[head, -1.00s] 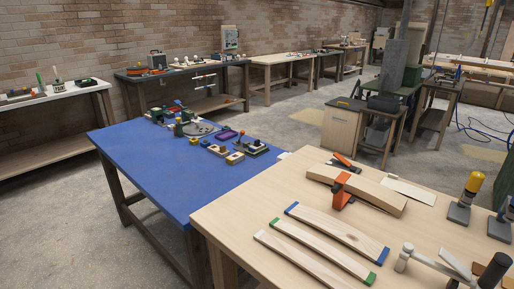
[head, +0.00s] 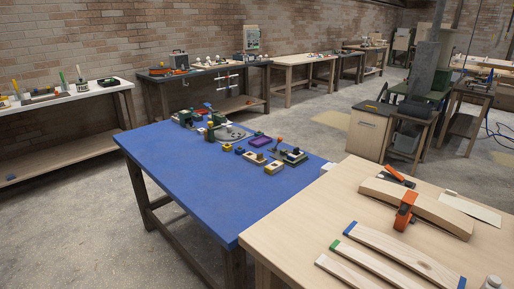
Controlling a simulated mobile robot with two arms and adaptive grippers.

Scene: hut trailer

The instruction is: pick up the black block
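I cannot clearly pick out a black block. Several small parts lie on the far half of the blue table (head: 195,185). Among them are a dark-based part with a pale top (head: 294,155), a small dark blue block (head: 239,150), a yellow block (head: 227,147), a purple tray-like piece (head: 260,141) and a round grey plate (head: 232,133). They are too small to tell which is the black block. Neither of my grippers shows in the head view.
A pale wooden table (head: 300,235) stands at the front right, holding wooden strips (head: 385,250), a curved beam (head: 415,205) and an orange clamp (head: 405,211). A white-topped bench (head: 70,98) stands left. Bare concrete floor (head: 75,220) lies left of the blue table.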

